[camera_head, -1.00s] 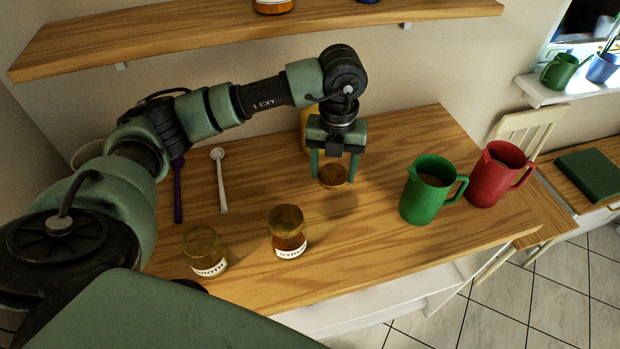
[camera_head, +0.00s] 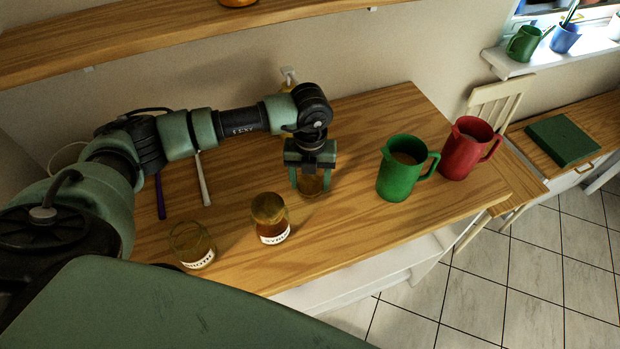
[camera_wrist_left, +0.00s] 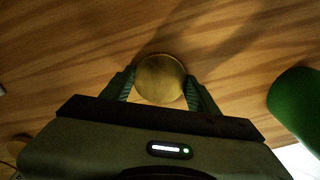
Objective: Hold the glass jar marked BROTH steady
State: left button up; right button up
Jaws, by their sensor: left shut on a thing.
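The glass jar marked BROTH (camera_head: 192,246) stands upright on the wooden counter at the front left, with no gripper touching it. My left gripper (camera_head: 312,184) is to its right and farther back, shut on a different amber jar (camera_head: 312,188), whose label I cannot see. In the left wrist view the round gold top of this jar (camera_wrist_left: 160,80) sits between the two fingers of my left gripper (camera_wrist_left: 160,90). A jar marked SYRUP (camera_head: 269,218) stands between the BROTH jar and the gripper. My right gripper is not in view.
A green jug (camera_head: 398,178) and a red jug (camera_head: 466,152) stand right of the held jar. A white spoon (camera_head: 203,180) and a purple utensil (camera_head: 160,197) lie behind the BROTH jar. A wooden shelf (camera_head: 150,42) hangs above. The counter's front edge is close to the jars.

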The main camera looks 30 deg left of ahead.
pick_arm(q)
jog(key=o, duration=1.5)
jog(key=shift+f, duration=0.1)
jog(key=shift+o, duration=0.2)
